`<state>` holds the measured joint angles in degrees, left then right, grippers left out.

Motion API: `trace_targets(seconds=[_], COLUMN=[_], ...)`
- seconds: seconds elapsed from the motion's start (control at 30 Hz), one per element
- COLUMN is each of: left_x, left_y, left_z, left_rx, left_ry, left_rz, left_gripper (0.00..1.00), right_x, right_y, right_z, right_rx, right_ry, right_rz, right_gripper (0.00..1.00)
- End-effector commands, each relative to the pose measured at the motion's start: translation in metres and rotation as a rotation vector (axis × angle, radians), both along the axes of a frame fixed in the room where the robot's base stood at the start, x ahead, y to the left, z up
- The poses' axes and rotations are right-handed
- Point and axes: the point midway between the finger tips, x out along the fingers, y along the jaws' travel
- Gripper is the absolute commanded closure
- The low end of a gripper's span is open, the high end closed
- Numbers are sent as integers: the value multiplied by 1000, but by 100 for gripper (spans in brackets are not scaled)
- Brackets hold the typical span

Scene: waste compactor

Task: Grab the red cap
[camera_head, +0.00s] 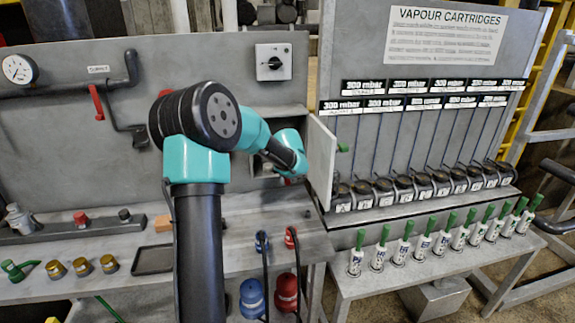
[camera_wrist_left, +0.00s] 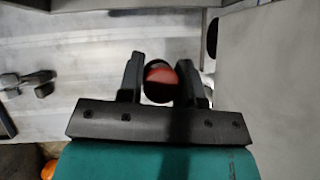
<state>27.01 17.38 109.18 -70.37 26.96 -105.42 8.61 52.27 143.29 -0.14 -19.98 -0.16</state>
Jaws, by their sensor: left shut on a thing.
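In the left wrist view, the fingers of my left gripper (camera_wrist_left: 160,68) are shut on a round thing with a red face and dark edges, which I take as the red cap (camera_wrist_left: 160,76). In the head view, my left arm reaches to the recess left of the cartridge panel. A small bit of red (camera_head: 287,181) shows just below its end; the fingers are mostly hidden there. My right gripper is not in view.
Red (camera_head: 286,293) and blue (camera_head: 252,298) connectors hang at the bench front. Several green-topped cartridges (camera_head: 442,243) stand in a row at right. A red-topped piece (camera_head: 80,219) sits on the left rail.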

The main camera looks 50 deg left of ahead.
Motion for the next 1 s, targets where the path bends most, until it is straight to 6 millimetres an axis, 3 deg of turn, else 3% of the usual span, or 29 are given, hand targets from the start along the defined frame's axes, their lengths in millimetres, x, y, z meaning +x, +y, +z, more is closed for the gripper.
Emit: trace_targets(seconds=[0.1, 0.33, 1.0], left_x=[-17, -35, -38], left_y=[-18, -38, -42], left_z=[1, 0, 0], left_rx=[1, 1, 1], left_ry=[1, 1, 1], left_rz=[-3, 0, 1], left_gripper=[91, 91, 91], right_x=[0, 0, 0], right_y=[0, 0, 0], right_z=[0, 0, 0], right_rx=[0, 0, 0], right_ry=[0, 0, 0], right_rz=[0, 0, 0], right_gripper=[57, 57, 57])
